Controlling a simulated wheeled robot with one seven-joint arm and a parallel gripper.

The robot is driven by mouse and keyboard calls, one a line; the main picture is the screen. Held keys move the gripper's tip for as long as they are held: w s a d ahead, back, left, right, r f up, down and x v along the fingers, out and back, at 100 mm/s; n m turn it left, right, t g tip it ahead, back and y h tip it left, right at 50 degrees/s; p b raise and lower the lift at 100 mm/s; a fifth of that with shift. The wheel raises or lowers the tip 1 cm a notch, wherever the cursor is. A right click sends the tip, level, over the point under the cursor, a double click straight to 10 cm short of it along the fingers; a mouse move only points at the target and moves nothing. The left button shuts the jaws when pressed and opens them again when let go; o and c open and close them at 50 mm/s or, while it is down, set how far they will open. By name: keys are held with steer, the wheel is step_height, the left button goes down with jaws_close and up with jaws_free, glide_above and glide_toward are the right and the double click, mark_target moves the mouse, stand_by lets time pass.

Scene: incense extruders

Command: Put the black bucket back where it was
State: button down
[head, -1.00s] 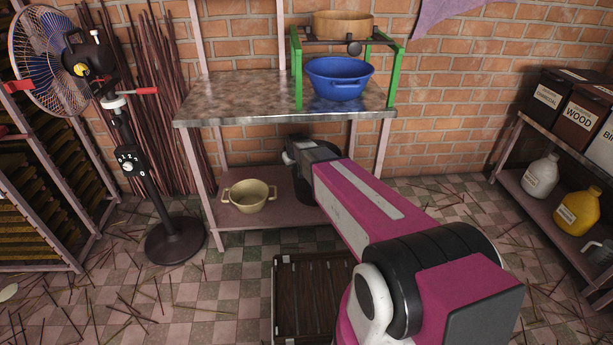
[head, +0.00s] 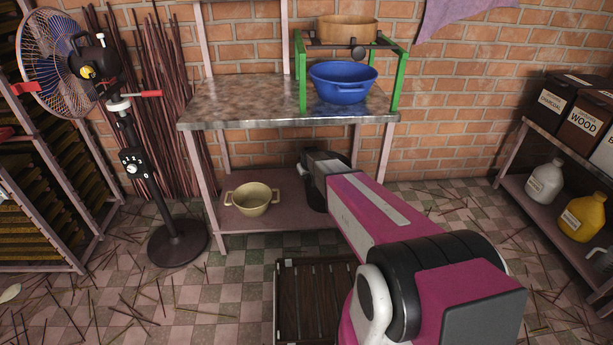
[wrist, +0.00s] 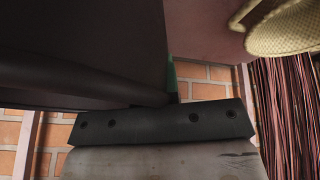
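The black bucket (head: 315,193) is at the right part of the table's lower shelf in the head view, mostly hidden behind my arm. In the wrist view, a large dark surface that looks like the bucket (wrist: 90,50) fills the upper left, very close to the camera. My gripper (head: 322,162) is at the bucket under the tabletop; its fingertips are hidden in the head view. In the wrist view, a dark screwed bar of my gripper (wrist: 160,123) lies against the bucket's edge. Whether the fingers are closed on it is not clear.
A beige two-handled pot (head: 252,199) stands on the lower shelf (head: 290,217), left of the bucket. The metal tabletop (head: 240,98) is above, with a blue basin (head: 342,82) under a green stand (head: 394,80). A dark slatted crate (head: 315,300) lies on the floor in front.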

steer(key=shift+f, duration=0.1)
steer(key=c, duration=1.4)
jaws_free()
steer(key=shift+o, duration=0.2)
steer(key=a+v, duration=0.1)
steer(key=v, duration=1.1)
steer(key=s+d+r+m+g, duration=0.1)
steer(key=s+d, duration=0.2)
steer(key=s, duration=0.6)
steer(key=s+d+r+m+g, duration=0.2)
steer(key=s+d, duration=0.2)
steer(key=s, duration=0.6)
steer(key=s+d+r+m+g, duration=0.1)
steer(key=s+d, duration=0.2)
steer(key=s, duration=0.7)
steer(key=shift+d+r+m+g+h, duration=0.2)
steer(key=shift+r+m+g+h, duration=0.1)
steer(key=shift+m+h, duration=0.1)
